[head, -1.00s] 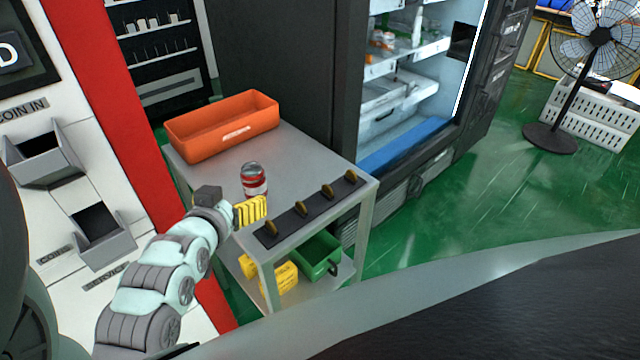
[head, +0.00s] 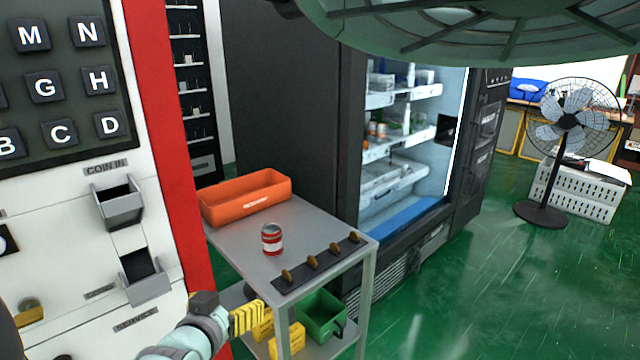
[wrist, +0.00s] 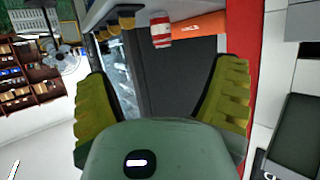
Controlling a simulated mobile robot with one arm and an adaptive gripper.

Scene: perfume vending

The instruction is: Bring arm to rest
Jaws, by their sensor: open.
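My gripper (head: 247,318) shows at the lower left of the head view, in front of the cart and beside the red-edged machine. In the wrist view its two yellow ribbed fingers (wrist: 165,100) are spread wide apart with nothing between them. A red and white can (head: 272,240) stands upright on the cart's top, apart from my gripper. The can also shows at the top of the wrist view (wrist: 161,32).
The grey cart (head: 235,238) carries an orange bin (head: 246,199) and a dark strip with several coin-like pieces (head: 313,262). A green bin (head: 321,315) is on its lower shelf. A vending panel (head: 125,250) stands left, a lit cabinet (head: 290,110) behind, a fan (head: 545,180) right.

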